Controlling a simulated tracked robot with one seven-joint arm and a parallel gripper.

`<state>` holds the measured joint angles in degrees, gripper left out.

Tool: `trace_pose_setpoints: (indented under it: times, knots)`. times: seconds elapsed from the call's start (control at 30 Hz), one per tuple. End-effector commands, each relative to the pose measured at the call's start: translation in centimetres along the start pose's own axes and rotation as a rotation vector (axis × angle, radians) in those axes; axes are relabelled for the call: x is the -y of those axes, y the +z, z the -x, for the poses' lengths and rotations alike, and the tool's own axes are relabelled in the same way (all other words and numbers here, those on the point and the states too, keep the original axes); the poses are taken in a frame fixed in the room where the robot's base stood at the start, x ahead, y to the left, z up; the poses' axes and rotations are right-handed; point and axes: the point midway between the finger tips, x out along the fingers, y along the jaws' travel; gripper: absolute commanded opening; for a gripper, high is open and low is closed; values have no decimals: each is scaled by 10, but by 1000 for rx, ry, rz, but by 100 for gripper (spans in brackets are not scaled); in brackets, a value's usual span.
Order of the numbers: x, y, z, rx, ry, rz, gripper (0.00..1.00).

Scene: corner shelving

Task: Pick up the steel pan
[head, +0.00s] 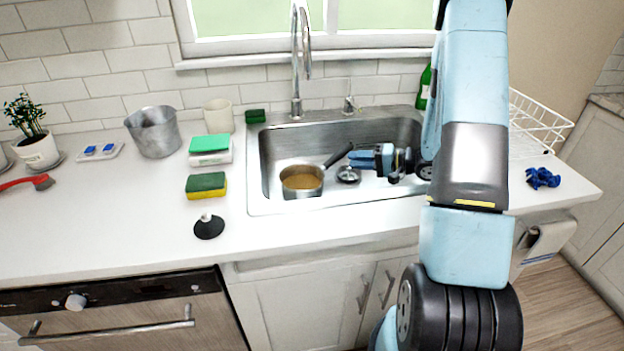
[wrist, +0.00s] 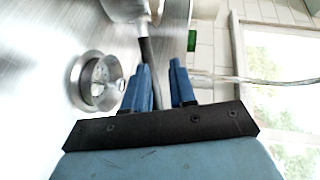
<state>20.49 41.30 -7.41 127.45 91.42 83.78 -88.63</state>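The steel pan (head: 301,193) stands in the left part of the sink. It has a yellowish-brown inside, and its dark handle (head: 339,156) points up and right. My gripper (head: 353,160) is low in the sink, right of the pan, with its blue fingers close to the handle's end. In the wrist view, my gripper (wrist: 160,64) has its two fingers apart. The dark handle (wrist: 150,62) runs from the pan (wrist: 122,8) at the top edge down toward the gap, nearer the left finger. I cannot tell whether it touches that finger.
The sink (head: 262,190) has raised walls around the pan, and a drain strainer (head: 348,174) lies beside it. A tall faucet (head: 297,65) rises behind. On the left counter are a metal pot (head: 154,132), a sponge (head: 206,186) and a black plug (head: 209,227).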

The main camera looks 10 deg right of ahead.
Motion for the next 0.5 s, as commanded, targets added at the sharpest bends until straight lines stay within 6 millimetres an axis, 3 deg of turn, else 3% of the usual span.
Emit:
trace_pose_setpoints:
  times: [0.17, 0.5]
  knots:
    - [-22, -7, 3, -57, -6, 5, 25]
    - [-25, -11, -20, -64, -7, 8, 25]
